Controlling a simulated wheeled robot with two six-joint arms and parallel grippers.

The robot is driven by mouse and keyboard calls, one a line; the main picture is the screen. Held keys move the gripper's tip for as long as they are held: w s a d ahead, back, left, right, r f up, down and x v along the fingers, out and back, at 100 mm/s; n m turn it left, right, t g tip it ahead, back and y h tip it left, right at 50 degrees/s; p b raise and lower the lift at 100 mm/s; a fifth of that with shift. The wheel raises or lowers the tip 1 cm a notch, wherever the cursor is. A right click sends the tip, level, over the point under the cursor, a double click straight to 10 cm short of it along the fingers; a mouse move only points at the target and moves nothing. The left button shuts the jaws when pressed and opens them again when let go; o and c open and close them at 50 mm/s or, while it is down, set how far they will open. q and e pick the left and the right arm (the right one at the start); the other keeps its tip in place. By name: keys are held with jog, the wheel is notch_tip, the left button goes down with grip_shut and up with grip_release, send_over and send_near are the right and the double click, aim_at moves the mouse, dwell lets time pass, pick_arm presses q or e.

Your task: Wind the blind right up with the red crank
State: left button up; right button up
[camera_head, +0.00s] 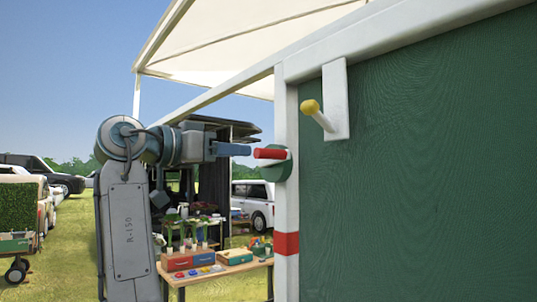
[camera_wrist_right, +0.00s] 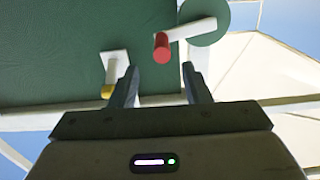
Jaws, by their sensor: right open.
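The red crank handle (camera_head: 270,153) stands out from a green disc (camera_head: 278,169) on the white post at the blind's left side. The dark green blind (camera_head: 420,170) hangs down over the right part of the head view. My right gripper (camera_head: 242,150) is just left of the handle in that view, pointing at it. In the wrist view the open fingers (camera_wrist_right: 160,70) have the red handle (camera_wrist_right: 161,47) ahead, in line with the gap between them. The handle joins a white crank arm (camera_wrist_right: 192,29). I see no contact. My left gripper is out of view.
A yellow-tipped peg (camera_head: 311,107) on a white bracket stands out in front of the blind. The white post (camera_head: 287,200) carries a red band. A table (camera_head: 215,273) with boxes and plants stands behind, below my arm. A pale canopy is overhead.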

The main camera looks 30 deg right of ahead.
aim_at(284, 156)
jog(key=d+p, duration=0.1)
jog(key=d, duration=0.2)
jog(key=d+p, duration=0.1)
jog(key=d, duration=0.2)
jog(key=w+d+p, duration=0.1)
jog(key=d+p, duration=0.1)
jog(key=d, duration=0.2)
jog(key=shift+w+d+f, duration=0.1)
jog(key=shift+d, duration=0.2)
jog(key=shift+c, duration=0.2)
grip_shut()
